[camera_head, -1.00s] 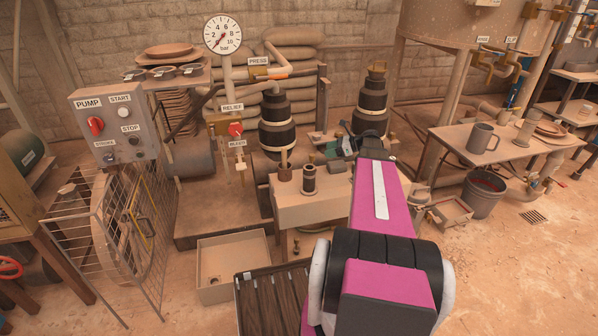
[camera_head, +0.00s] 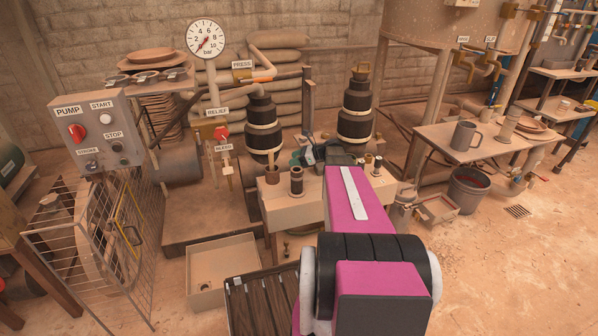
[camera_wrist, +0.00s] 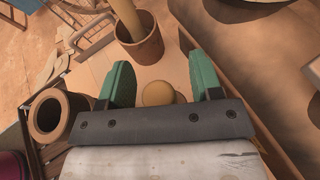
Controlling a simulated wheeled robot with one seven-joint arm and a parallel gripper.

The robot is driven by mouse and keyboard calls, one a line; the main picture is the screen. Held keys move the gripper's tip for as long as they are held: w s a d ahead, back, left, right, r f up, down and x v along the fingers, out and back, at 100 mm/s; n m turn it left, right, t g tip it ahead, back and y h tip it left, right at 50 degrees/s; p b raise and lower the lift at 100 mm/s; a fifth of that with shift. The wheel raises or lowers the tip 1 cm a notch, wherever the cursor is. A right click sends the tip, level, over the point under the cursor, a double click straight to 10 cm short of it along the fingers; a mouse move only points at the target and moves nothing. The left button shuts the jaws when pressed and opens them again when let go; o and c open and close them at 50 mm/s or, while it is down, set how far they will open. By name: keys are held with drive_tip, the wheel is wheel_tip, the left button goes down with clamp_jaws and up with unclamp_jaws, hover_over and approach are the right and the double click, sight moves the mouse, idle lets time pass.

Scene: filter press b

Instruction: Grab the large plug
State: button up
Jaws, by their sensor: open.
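A tan round-topped piece (camera_wrist: 157,93) shows between my fingers in the wrist view; its lower part is hidden by my gripper body. It looks like a plug, but I cannot tell its size class. My gripper (camera_wrist: 160,85) is open, with one teal finger on each side of this piece and gaps between. In the head view my gripper (camera_head: 310,155) is over the back of the pale bench, partly hidden. Two small brass-topped plug-like pieces (camera_head: 368,162) (camera_head: 377,165) stand on the bench right of my arm.
Two black-banded press columns (camera_head: 263,130) (camera_head: 356,115) stand behind. A pale open box (camera_head: 222,265) lies in front.

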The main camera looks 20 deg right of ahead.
clamp_jaws()
drive_tip(key=shift+r, duration=0.1)
